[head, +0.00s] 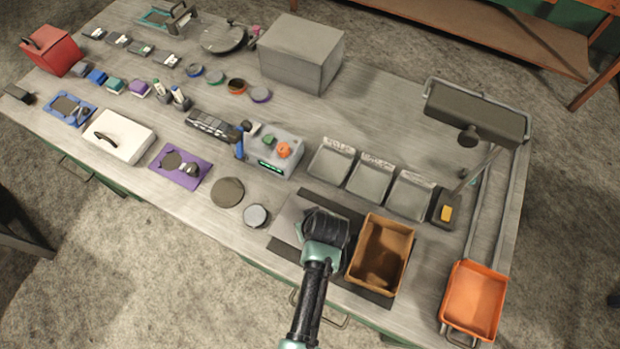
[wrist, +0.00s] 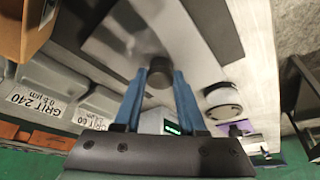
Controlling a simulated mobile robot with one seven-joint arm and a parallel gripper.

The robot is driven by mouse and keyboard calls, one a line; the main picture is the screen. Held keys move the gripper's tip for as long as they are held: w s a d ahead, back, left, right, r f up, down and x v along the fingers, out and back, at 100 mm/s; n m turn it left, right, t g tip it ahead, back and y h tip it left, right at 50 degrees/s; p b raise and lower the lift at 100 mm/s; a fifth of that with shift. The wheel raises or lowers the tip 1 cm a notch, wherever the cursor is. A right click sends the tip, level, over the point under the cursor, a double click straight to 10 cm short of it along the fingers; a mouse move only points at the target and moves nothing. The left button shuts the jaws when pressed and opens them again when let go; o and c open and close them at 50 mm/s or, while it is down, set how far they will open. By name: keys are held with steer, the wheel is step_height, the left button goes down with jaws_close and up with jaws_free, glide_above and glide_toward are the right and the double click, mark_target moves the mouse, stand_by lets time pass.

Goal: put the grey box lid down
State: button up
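The grey box lid (wrist: 118,38) is a flat grey plate with a dark round knob (wrist: 158,74). In the head view the lid (head: 287,217) appears to lie flat on a dark mat (head: 290,250), left of an open brown box (head: 382,255). My gripper (head: 325,228) is over the lid and hides part of it. In the wrist view the blue fingers of my gripper (wrist: 160,72) stand on both sides of the knob. I cannot tell whether they touch it or leave a narrow gap.
Three grey trays (head: 368,180) labelled with grit stand behind the mat. A grey disc (head: 256,215) and a dark disc (head: 227,192) lie left of the lid. A lamp (head: 476,110) and an orange tray (head: 473,300) are at right.

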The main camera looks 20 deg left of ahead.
steer(key=o, duration=0.4)
steer(key=shift+c, duration=0.2)
